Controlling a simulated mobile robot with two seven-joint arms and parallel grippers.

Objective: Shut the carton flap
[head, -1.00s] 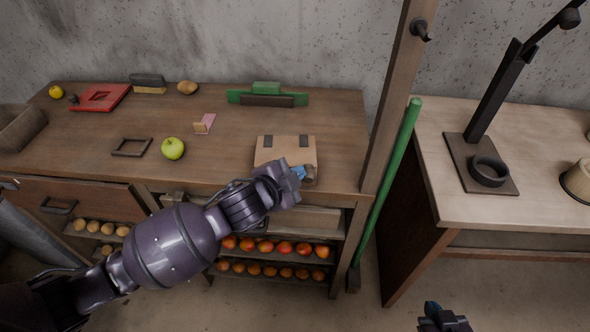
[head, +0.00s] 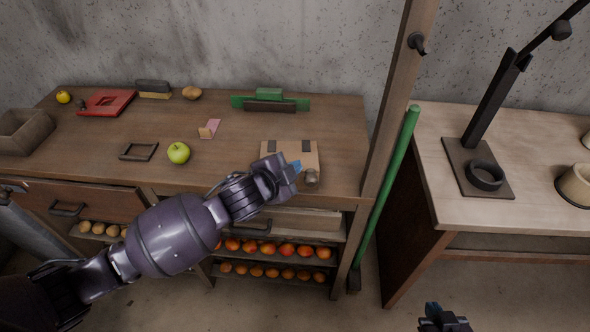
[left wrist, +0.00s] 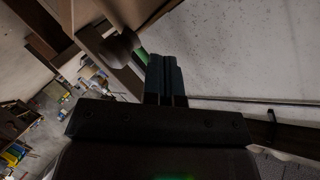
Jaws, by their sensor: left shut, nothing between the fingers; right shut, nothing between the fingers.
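The tan carton (head: 282,158) sits near the front right of the wooden workbench in the head view, with two dark patches on its upper face. That face looks roughly flat; I cannot tell whether the flap lies fully down, as my left arm hides the front. My left gripper (head: 295,166) is shut and empty, its blue fingertips over the carton's front right part. I cannot tell whether they touch it. In the left wrist view the shut fingers (left wrist: 165,78) show against the wall. My right gripper (head: 433,311) is shut and empty, low over the floor, away from the carton.
A small brown roundish thing (head: 311,176) is at the carton's front right corner. A wooden post (head: 397,100) and green pole (head: 388,190) stand to the right.

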